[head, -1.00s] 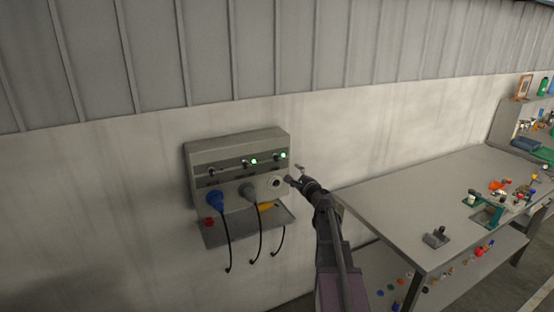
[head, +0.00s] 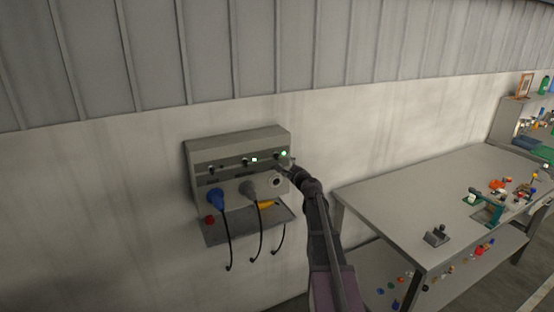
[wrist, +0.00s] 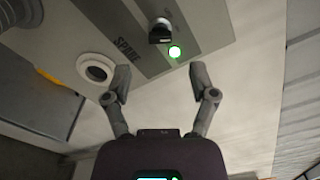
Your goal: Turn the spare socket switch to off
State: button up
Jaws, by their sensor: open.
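The grey socket panel (head: 236,150) is fixed to the wall in the head view. The spare socket switch (wrist: 160,32) is a dark knob beside the SPARE label in the wrist view. A lit green lamp (wrist: 175,52) is next to it, also visible in the head view (head: 284,154). The round white spare socket (wrist: 95,68) has no plug in it. My gripper (wrist: 160,82) is open and empty, with its fingers apart. It is close to the panel, and the switch lies beyond the fingertips, apart from them. In the head view, my gripper partly covers the panel's right end.
A blue plug (head: 215,198) and a grey plug (head: 248,190) sit in the other sockets with hanging cables. A shelf (head: 215,234) below holds a red item and a yellow item. A workbench (head: 385,195) stands to the right.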

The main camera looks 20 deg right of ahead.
aim_at(278, 157)
jog(key=shift+w+a, duration=0.1)
jog(key=shift+w, duration=3.45)
